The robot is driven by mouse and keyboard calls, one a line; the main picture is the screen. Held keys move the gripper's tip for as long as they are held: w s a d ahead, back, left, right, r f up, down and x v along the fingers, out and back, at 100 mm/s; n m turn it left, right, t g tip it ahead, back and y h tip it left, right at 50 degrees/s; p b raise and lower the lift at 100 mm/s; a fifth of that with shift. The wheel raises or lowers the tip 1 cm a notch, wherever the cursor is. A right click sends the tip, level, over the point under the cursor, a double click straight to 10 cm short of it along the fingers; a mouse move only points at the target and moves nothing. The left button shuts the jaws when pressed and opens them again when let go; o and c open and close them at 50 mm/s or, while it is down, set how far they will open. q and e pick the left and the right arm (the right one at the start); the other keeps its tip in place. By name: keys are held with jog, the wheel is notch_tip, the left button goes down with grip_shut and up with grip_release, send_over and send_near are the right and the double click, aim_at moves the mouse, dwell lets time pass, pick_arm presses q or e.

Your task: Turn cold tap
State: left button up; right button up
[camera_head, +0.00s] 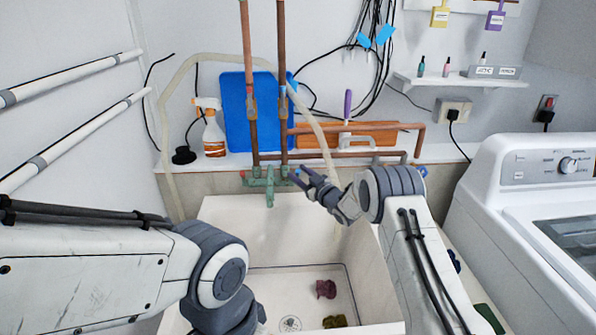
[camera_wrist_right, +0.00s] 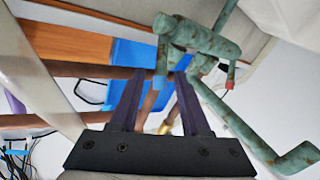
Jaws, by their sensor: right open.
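The green, weathered tap fixture (camera_head: 262,183) is on the wall above the white sink, below two copper pipes. In the right wrist view its green body (camera_wrist_right: 198,38) fills the upper right. The cold tap handle (camera_wrist_right: 161,82) has a blue tip and shows between my fingertips in that picture; I cannot tell whether they touch it. Another handle has a red tip (camera_wrist_right: 230,76). My right gripper (camera_head: 300,177) is open, just right of the fixture, with its fingers partly covering that side. It also shows in the wrist view (camera_wrist_right: 157,88). My left gripper is out of view.
The sink (camera_head: 230,208) holds a purple cloth (camera_head: 326,288) and an olive one (camera_head: 335,321). A pale hose (camera_head: 318,130) hangs just behind my right gripper. A spray bottle (camera_head: 212,130) stands on the ledge. A washing machine (camera_head: 520,160) stands at the right.

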jog(key=shift+w+a, duration=0.25)
jog(key=shift+w, duration=0.2)
grip_shut()
dwell(1.2)
